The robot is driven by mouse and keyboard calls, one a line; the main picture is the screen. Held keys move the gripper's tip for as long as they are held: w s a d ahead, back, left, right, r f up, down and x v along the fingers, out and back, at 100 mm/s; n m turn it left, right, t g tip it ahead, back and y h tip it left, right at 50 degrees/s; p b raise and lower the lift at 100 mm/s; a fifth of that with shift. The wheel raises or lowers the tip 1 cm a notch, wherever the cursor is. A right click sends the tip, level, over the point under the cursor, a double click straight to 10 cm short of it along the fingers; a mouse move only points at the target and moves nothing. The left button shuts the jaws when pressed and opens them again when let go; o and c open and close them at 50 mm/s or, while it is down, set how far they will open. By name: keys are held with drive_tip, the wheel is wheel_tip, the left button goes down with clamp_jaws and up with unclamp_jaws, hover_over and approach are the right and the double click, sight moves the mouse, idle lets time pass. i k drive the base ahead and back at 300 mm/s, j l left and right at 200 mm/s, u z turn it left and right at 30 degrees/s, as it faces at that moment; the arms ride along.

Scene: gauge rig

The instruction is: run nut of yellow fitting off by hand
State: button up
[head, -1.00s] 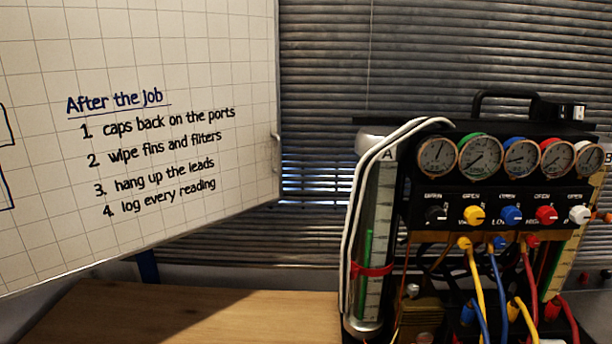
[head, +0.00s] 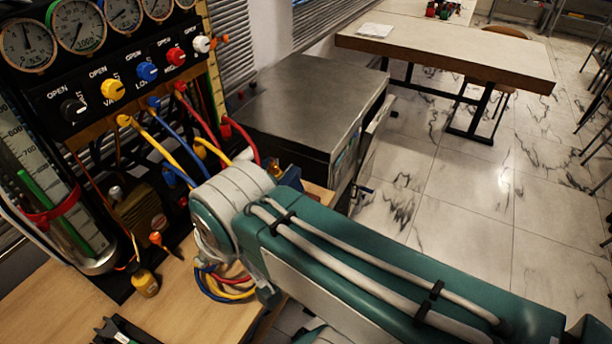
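The gauge rig (head: 78,95) stands at the left, with a row of round gauges over black, yellow, blue, red and white knobs. A yellow fitting (head: 124,120) sits on the port below the yellow knob, and a yellow hose (head: 150,140) runs down from it. Its nut is too small to make out. My arm crosses the lower middle and hides part of the hoses.
A grey metal cabinet (head: 310,95) stands right of the rig. A table (head: 450,55) stands farther back; tiled floor is open at right.

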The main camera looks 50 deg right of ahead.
sight(277, 172)
drive_tip(key=k+z, duration=0.1)
drive_tip(key=z, duration=0.95)
drive_tip(key=j, duration=0.05)
